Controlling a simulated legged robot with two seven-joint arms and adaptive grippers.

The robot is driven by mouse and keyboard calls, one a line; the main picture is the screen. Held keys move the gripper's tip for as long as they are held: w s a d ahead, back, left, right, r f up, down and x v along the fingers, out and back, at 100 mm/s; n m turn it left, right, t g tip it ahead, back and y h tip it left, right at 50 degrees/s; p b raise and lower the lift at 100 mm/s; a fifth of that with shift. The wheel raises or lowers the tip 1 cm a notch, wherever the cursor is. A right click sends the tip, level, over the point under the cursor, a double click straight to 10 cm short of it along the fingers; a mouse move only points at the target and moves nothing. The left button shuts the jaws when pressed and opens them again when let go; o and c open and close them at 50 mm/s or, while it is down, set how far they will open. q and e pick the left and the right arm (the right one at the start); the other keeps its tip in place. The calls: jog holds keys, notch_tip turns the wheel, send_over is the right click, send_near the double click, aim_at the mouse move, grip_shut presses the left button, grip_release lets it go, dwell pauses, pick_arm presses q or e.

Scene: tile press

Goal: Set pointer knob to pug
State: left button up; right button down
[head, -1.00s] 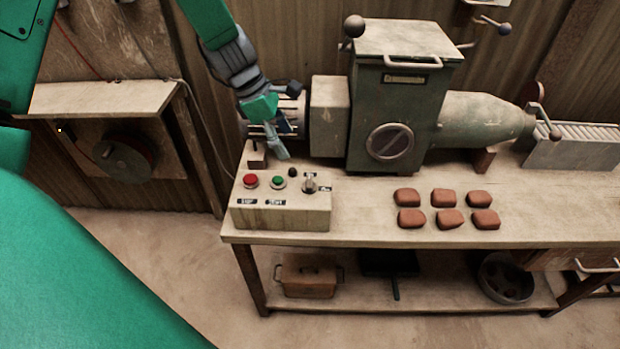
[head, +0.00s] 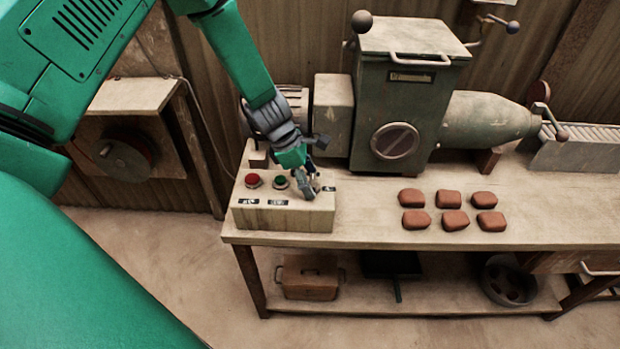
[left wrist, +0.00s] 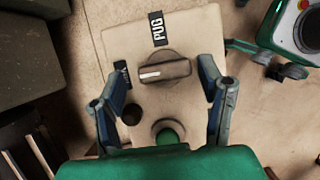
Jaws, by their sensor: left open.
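The pointer knob (left wrist: 165,68) is a dark round knob with a raised grip bar, on top of a beige control box (head: 283,217). In the left wrist view its white mark is on the left end of the bar, toward a small dark label (left wrist: 122,75). The PUG label (left wrist: 157,28) lies above the knob there, about a quarter turn from the mark. My left gripper (head: 308,190) is over the knob and hides most of it in the head view. Its fingers (left wrist: 162,98) are open, one on each side of the knob, with gaps between.
A green button (left wrist: 168,135) and a small black knob (left wrist: 131,113) lie close to the fingers. A red button (head: 253,181) is farther left. The green machine (head: 405,110) stands behind, and several red-brown tiles (head: 453,220) lie right. Green parts of mine show at the wrist view's upper right.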

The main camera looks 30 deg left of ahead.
pick_arm(q)
jog(key=shift+d+r, duration=0.15)
jog(key=shift+d, duration=0.15)
jog(key=c, duration=0.8)
jog(key=shift+d, duration=0.25)
jog(key=c, duration=0.3)
jog(key=shift+d+r, duration=0.1)
jog(key=shift+c, duration=0.2)
pick_arm(e)
jog(key=shift+d, duration=0.4)
jog(key=shift+a, duration=0.1)
